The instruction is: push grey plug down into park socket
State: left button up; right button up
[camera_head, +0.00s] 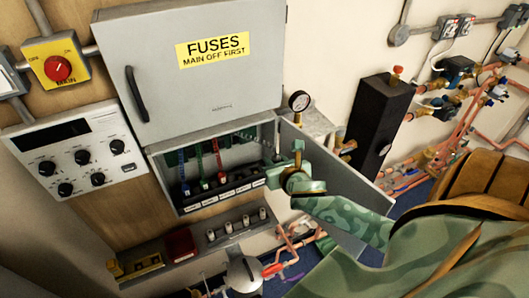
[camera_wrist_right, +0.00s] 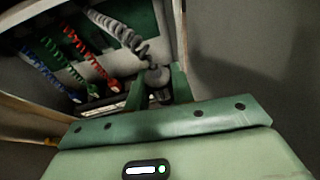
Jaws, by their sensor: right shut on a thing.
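The grey plug (camera_wrist_right: 158,76) sits between the fingers of my right gripper (camera_wrist_right: 158,90) in the right wrist view, with its coiled grey cord (camera_wrist_right: 118,30) running up and left. In the head view my right gripper (camera_head: 280,165) is at the right side of the open fuse compartment, by the right end of the labelled socket row (camera_head: 222,189). The gripper is shut on the plug. The plug's lower end and the park socket under it are hidden by the fingers, so I cannot tell how deep it sits. My left gripper is not in view.
Blue (camera_head: 183,170), green (camera_head: 199,163) and red (camera_head: 220,165) coiled cords hang left of the gripper. The grey cabinet (camera_head: 200,85) is above, and an open door (camera_head: 345,175) is to the right. A shelf (camera_head: 195,243) with small parts is below.

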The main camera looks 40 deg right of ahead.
jog(key=shift+w+d+f+b, duration=0.1)
jog(key=shift+w+f+b, duration=0.1)
jog(key=shift+w+b, duration=0.2)
jog(key=w+f+m+g+h+b, duration=0.1)
jog(key=w+f+m+h, duration=0.1)
jog(key=w, duration=0.1)
jog(key=w+d+f+m+g+h+b, duration=0.1)
jog(key=w+f+m+h, duration=0.1)
jog(key=w, duration=0.2)
jog(key=w+f+m+g+h+b, duration=0.1)
jog(key=w+f+m+g, duration=0.1)
jog(key=w, duration=0.2)
jog(key=shift+d+f+h, duration=0.2)
jog(key=shift+d+h, duration=0.15)
jog(key=shift+h, duration=0.05)
jog(key=shift+w+a+f, duration=0.15)
jog(key=shift+f, duration=0.3)
notch_tip(320, 180, down, 3)
jog(key=b, duration=0.4)
jog(key=shift+r, duration=0.15)
jog(key=shift+p, duration=0.35)
